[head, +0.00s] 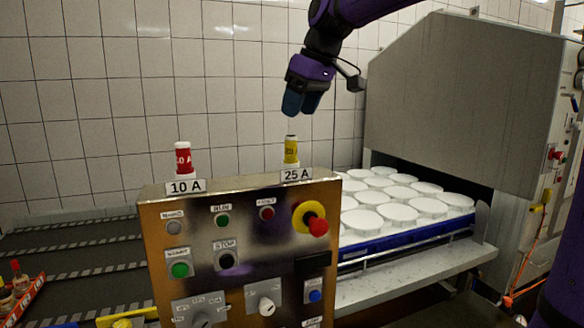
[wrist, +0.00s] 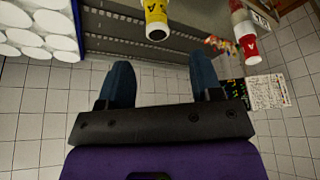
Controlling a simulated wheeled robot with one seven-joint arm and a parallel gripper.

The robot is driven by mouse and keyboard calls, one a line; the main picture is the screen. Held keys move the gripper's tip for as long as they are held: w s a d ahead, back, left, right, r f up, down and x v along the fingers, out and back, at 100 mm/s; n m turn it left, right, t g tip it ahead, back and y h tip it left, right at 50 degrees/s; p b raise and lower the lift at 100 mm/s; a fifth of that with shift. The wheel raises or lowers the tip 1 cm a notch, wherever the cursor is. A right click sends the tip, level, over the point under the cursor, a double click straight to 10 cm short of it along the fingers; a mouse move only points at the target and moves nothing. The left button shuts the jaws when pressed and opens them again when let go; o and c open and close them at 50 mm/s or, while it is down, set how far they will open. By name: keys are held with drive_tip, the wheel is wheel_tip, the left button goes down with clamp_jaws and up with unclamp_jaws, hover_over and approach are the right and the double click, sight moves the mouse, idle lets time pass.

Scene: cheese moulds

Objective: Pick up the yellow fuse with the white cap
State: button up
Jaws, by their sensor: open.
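The yellow fuse (head: 291,152) stands upright on top of the control box, behind the 25 A label. Its upper end looks dark with a pale rim, and I cannot make out a clear white cap. In the wrist view the yellow fuse (wrist: 155,14) is at the top edge, partly cut off, its dark end facing the camera. My gripper (head: 301,104) is above the fuse and slightly to its right, apart from it. In the wrist view my gripper (wrist: 161,75) has its two blue fingers wide apart with nothing between them.
A red fuse (head: 183,158) with a pale top stands behind the 10 A label, left of the yellow one. The metal control box (head: 240,288) carries buttons and knobs. White moulds (head: 428,207) fill a blue tray at the right, below a grey machine hood (head: 450,105).

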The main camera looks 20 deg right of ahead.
sight(288, 146)
drive_tip(key=shift+x, duration=4.8)
drive_tip(key=shift+d, duration=0.15)
drive_tip(key=c, duration=1)
